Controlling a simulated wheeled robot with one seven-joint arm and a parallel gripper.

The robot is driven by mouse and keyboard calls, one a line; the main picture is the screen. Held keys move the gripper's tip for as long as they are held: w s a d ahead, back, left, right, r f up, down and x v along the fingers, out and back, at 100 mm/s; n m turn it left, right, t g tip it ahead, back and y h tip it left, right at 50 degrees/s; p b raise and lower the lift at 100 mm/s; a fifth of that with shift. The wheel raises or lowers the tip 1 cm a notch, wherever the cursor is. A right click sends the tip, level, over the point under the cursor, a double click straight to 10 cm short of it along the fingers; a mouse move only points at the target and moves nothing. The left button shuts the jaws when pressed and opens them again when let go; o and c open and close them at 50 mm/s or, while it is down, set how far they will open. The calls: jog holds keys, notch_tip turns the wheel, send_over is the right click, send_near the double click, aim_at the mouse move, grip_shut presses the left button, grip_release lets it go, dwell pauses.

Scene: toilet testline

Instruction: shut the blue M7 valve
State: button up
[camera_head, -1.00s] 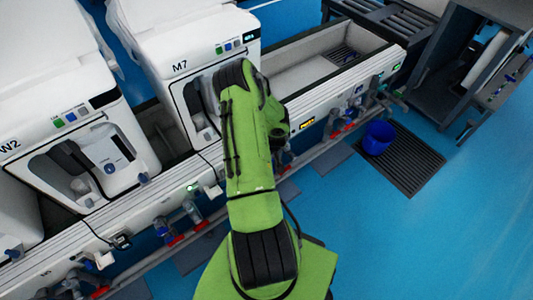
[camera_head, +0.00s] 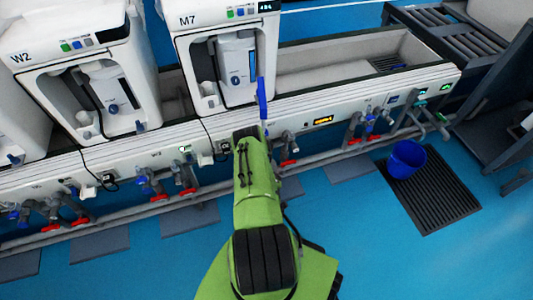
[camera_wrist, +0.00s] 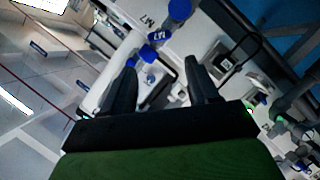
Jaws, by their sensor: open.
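The white M7 machine (camera_head: 222,22) stands at the top centre of the head view, with its label on the front. A long blue handle-like piece (camera_head: 262,98) stands upright at its lower right, just beyond the end of my green arm. I cannot tell for certain that it is the M7 valve handle. My gripper (camera_wrist: 160,63) is open in the wrist view, with nothing held between its dark fingers. Beyond the fingertips are a blue piece (camera_wrist: 148,53), a small blue tag with white marks (camera_wrist: 160,34) and a round blue knob (camera_wrist: 180,9). Contact cannot be told.
The W2 machine (camera_head: 85,25) stands to the left. Below the white trough front run pipes with several blue and red valves, including a red one (camera_head: 288,162). A blue bucket (camera_head: 406,159) stands on a dark floor grate (camera_head: 440,200) at right.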

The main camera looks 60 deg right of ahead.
jog(key=b+x, duration=0.4)
jog(key=x, duration=0.9)
jog(key=shift+s, duration=0.15)
jog(key=c, duration=0.8)
jog(key=shift+r, duration=0.1)
jog(key=shift+o, duration=0.2)
jog(key=shift+r+m+t+y+p, duration=0.1)
jog(key=shift+m+t+y+p, duration=0.2)
jog(key=shift+m+y+p, duration=0.55)
jog(key=shift+s+r+m+t+p, duration=0.1)
jog(key=shift+m+t+p, duration=0.2)
jog(key=shift+m+p, duration=0.75)
jog(key=shift+s+d+m+t+y+p, duration=0.15)
jog(key=shift+m+t+y+p, duration=0.45)
jog(key=shift+m+y+p, duration=0.75)
jog(key=shift+m+h+p, duration=0.25)
jog(key=shift+h+p, duration=0.05)
jog(key=shift+p, duration=0.1)
